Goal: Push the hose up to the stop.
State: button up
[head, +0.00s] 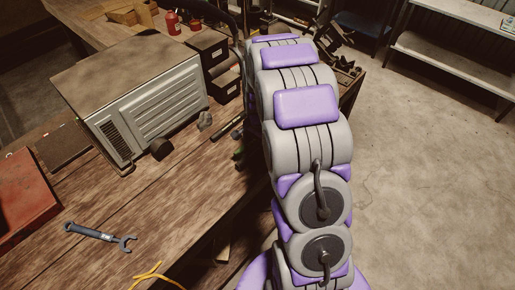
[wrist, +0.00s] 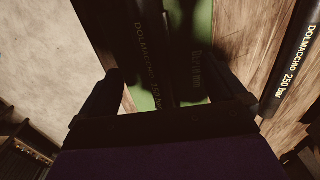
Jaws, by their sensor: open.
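In the wrist view my gripper (wrist: 188,85) is open, with one dark finger on each side. Between the fingers runs a black hose (wrist: 147,45) with faint "DOLMACCINO" lettering. A green surface (wrist: 203,25) shows beside and behind it, with dark shadow over part of it. The fingers stand apart from the hose on both sides as seen here; the depth gap is unclear. The stop cannot be made out in either view. In the head view my arm covers my gripper.
A second black hose marked "DOLMACCINO 250 bar" (wrist: 293,58) lies at the right in the wrist view. In the head view the wooden bench (head: 165,210) carries a metal-cased unit (head: 135,90), a wrench (head: 100,236) and a red box (head: 22,203). The floor (head: 430,180) at right is clear.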

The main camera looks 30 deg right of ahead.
jog(key=shift+r+p, duration=1.7)
jog(key=shift+r, duration=2.8)
jog(key=shift+s+a+r, duration=0.15)
jog(key=s+a+r+n+b, duration=0.1)
jog(key=s+a+r+n, duration=0.2)
jog(key=s, duration=0.7)
jog(key=s+a+r+n+g, duration=0.1)
jog(key=s+a+r+n, duration=0.3)
jog(key=s, duration=0.7)
jog(key=s+a+r+n+b, duration=0.1)
jog(key=s+a+r+n, duration=0.2)
jog(key=s+a+n, duration=0.3)
jog(key=s+a, duration=0.2)
jog(key=s, duration=0.3)
jog(key=shift+s+r+n+g+b, duration=0.2)
jog(key=shift+r+n+g+b, duration=0.1)
jog(key=shift+n+g, duration=0.1)
